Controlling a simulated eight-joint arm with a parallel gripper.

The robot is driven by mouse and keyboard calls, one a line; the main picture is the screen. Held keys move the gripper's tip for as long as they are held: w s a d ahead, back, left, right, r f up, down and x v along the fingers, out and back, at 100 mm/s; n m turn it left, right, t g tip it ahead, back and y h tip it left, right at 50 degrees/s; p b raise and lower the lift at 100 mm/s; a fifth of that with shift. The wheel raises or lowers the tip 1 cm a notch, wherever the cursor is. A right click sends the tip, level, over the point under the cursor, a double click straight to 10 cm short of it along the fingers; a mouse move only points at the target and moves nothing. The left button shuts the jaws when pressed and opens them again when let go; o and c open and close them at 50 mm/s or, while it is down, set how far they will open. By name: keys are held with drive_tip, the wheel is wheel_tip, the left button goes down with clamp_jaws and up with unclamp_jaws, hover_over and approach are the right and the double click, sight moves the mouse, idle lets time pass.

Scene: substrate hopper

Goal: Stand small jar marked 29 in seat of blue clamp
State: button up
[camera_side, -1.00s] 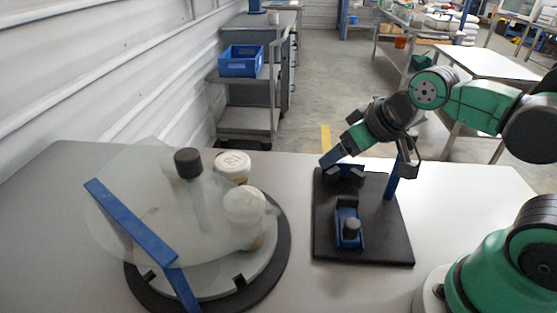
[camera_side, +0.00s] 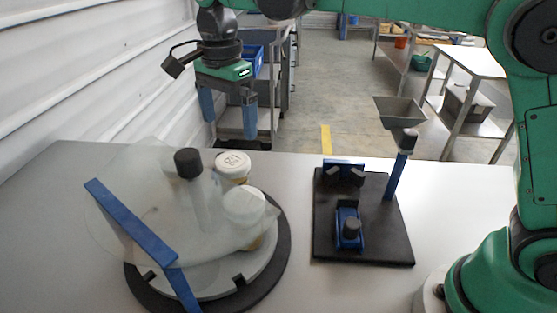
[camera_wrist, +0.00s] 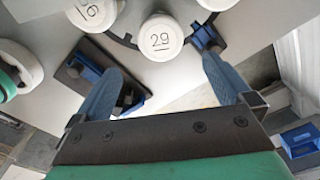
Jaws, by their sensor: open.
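The jar marked 29 (camera_wrist: 161,38) shows its white lid at the top middle of the wrist view. In the side view, two white-lidded jars, one at the back (camera_side: 233,167) and one nearer (camera_side: 245,203), stand on the round turntable (camera_side: 270,272); I cannot tell there which is marked 29. A clear cover overlaps the nearer one. My gripper (camera_side: 228,118) is open and empty, fingers down, above and behind the jars. The blue clamp (camera_side: 348,228) is on a black base plate (camera_side: 380,249) to the right, with dark V-shaped pads at its back. Nothing stands between pads and clamp.
A blue bar (camera_side: 130,221) crosses the turntable's front left, and a dark knob (camera_side: 188,162) rises at its middle. A blue post (camera_side: 397,175) with a dark top stands at the base plate's right edge. A grey hopper (camera_side: 400,110) shows above it. Table between turntable and plate is clear.

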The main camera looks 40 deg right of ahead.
sight(232, 161)
drive_tip(key=shift+a+f, duration=0.15)
drive_tip(key=shift+f, duration=4.4)
drive_tip(key=c, duration=0.9)
drive_tip(key=shift+r, duration=2.5)
